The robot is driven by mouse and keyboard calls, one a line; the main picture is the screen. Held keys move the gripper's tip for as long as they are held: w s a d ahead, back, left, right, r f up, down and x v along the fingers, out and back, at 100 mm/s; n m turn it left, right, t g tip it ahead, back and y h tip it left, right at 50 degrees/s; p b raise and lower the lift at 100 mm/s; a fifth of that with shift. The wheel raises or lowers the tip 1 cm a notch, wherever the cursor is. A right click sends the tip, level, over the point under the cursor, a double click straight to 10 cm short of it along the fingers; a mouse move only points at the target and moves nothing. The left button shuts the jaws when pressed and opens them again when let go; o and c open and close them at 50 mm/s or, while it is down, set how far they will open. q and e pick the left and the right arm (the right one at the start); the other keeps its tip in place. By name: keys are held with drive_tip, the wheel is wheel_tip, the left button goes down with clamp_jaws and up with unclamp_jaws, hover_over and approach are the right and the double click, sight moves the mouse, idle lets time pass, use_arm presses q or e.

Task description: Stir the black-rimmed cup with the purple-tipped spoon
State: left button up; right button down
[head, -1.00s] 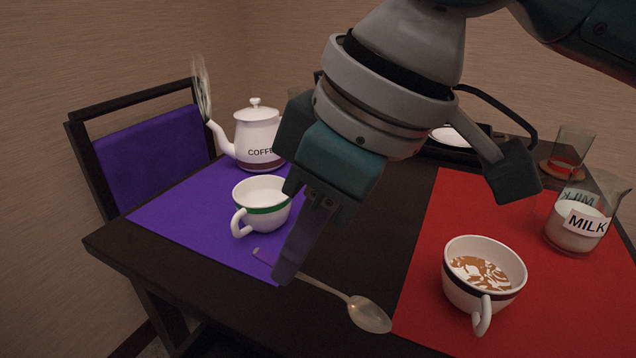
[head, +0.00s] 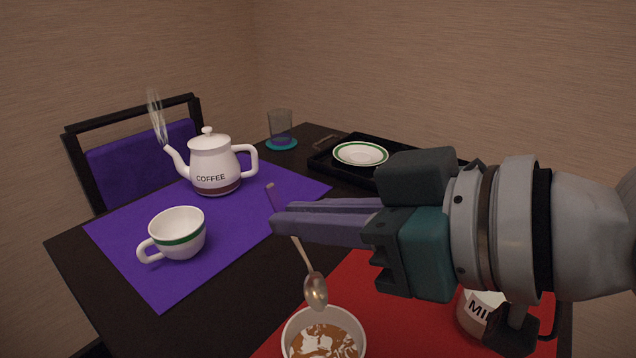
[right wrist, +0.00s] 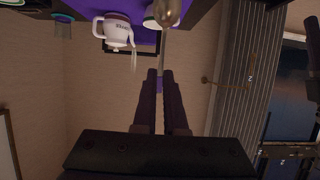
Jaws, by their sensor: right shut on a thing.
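My right gripper (head: 280,220) is shut on the purple-tipped spoon (head: 316,290), which also shows in the right wrist view (right wrist: 167,12). The spoon hangs tilted, bowl down, with its purple tip above the fingers. In the head view its bowl shows just above the far rim of the black-rimmed cup (head: 286,343); whether it touches is hard to tell. The cup is cut off by the bottom edge and holds brown liquid with white swirls; its dark band is out of view. In the right wrist view the fingers (right wrist: 160,78) close around the handle. My left gripper is not in view.
A green-banded cup (head: 180,222) and coffee pot (head: 213,165) stand on the purple mat (head: 130,235). A milk jug (head: 478,312) is partly hidden behind my gripper on the red mat (head: 360,275). A black tray (head: 328,160) with a saucer (head: 360,150) and a glass (head: 281,125) are behind.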

sight(321, 300)
drive_tip(key=shift+w+a+f+b, duration=0.15)
drive_tip(key=shift+a+f+b, duration=0.05)
drive_tip(key=shift+f+b, duration=0.55)
drive_tip(key=shift+w+a+f+b, duration=0.2)
drive_tip(key=shift+a+f+b, duration=0.05)
drive_tip(key=shift+f+b, duration=0.45)
drive_tip(key=shift+w+a+f+b, duration=0.15)
drive_tip(key=shift+a+f+b, duration=0.05)
drive_tip(key=shift+f+b, duration=0.55)
drive_tip(key=shift+s+d+f+b, duration=0.15)
drive_tip(key=shift+d+f+b, duration=0.15)
drive_tip(key=shift+f, duration=0.2)
drive_tip(key=shift+s+d+f+b, duration=0.15)
drive_tip(key=shift+f+b, duration=0.1)
drive_tip(key=shift+f, duration=0.2)
drive_tip(key=shift+s+d+f+b, duration=0.15)
drive_tip(key=shift+f+b, duration=0.15)
drive_tip(key=shift+f, duration=0.2)
drive_tip(key=shift+s+d+f+b, duration=0.1)
drive_tip(key=shift+d+f+b, duration=0.1)
drive_tip(key=shift+f+b, duration=0.2)
drive_tip(key=shift+s+d+f+b, duration=0.15)
drive_tip(key=shift+f+b, duration=0.1)
drive_tip(key=shift+f, duration=0.3)
drive_tip(key=shift+d, duration=0.1)
